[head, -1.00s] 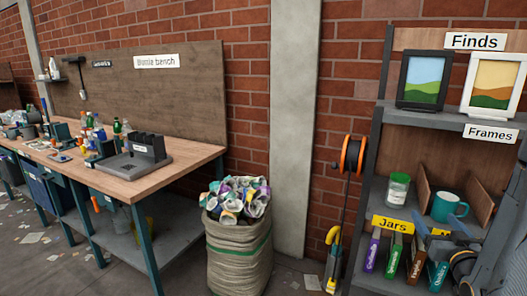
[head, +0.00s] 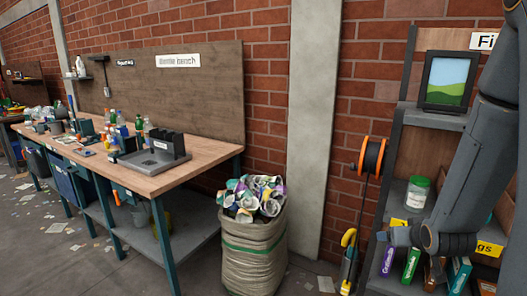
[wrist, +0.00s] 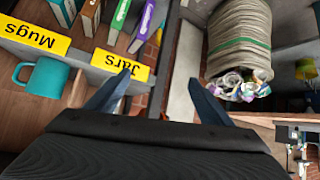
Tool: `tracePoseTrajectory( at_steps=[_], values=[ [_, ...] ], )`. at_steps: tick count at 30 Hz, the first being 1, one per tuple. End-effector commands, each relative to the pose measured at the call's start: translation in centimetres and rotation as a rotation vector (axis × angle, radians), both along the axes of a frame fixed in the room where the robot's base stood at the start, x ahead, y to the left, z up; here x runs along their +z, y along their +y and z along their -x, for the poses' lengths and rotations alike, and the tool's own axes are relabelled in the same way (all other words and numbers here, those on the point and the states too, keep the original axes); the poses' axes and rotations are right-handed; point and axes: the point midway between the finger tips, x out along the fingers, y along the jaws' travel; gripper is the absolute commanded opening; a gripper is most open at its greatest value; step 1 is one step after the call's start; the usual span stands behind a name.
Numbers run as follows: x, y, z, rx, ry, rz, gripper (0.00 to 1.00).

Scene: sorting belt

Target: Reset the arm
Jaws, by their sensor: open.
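My arm (head: 490,150) reaches down across the right side of the head view, in front of the shelf. My gripper (wrist: 155,95) shows in the wrist view with its two blue-grey fingers spread wide apart and nothing between them. The wrist view is upside down and looks past the fingers at the shelf and the floor side. My arm hides much of the shelf's right part in the head view.
The shelf (head: 397,150) holds a picture frame (head: 446,80), a jar (head: 417,193) and several books. A teal mug (wrist: 42,77) sits behind the Mugs label (wrist: 35,35). A full sack (head: 252,250) stands between bench (head: 190,165) and shelf. Floor at left has scraps.

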Motion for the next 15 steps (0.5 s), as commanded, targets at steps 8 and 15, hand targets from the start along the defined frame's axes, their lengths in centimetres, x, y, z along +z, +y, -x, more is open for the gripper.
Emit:
tracePoseTrajectory(
  at_steps=[8, 15],
  values=[
    [0.2, 11.5, 6.8, 0.063, 0.405, -0.065, 0.74],
    [1.6, 18.8, 14.9, 0.112, 0.695, -0.118, 0.74]
  ],
)
